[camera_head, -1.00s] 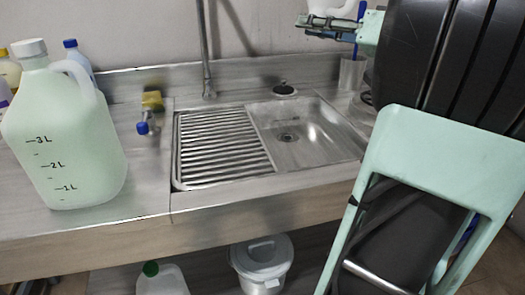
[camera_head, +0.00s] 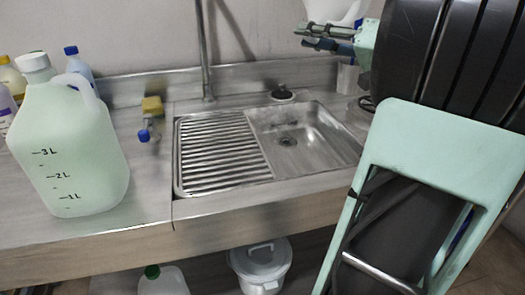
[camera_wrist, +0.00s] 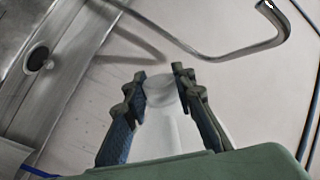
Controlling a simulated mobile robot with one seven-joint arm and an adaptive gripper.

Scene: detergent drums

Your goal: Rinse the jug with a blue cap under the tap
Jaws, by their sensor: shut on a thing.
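My gripper (camera_head: 306,36) is at the upper right in the head view, high over the back right of the sink. It is shut on a white translucent container (camera_head: 335,9), cut off by the top edge. In the wrist view my gripper (camera_wrist: 160,78) has its fingers either side of this container (camera_wrist: 175,132); its cap end looks whitish there, and I see no blue cap on it. The tap (camera_head: 204,50) rises behind the sink (camera_head: 318,140). Its bent spout (camera_wrist: 235,52) crosses the top of the wrist view, apart from the container. A blue-capped bottle (camera_head: 80,72) stands at the back left.
A large pale-green jug (camera_head: 70,150) with a white cap stands on the left counter. A yellow sponge (camera_head: 152,105) and a small blue-capped item (camera_head: 145,135) lie left of the ridged drainboard (camera_head: 222,155). A lidded white bucket (camera_head: 262,262) and a green-capped jug (camera_head: 162,282) are below.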

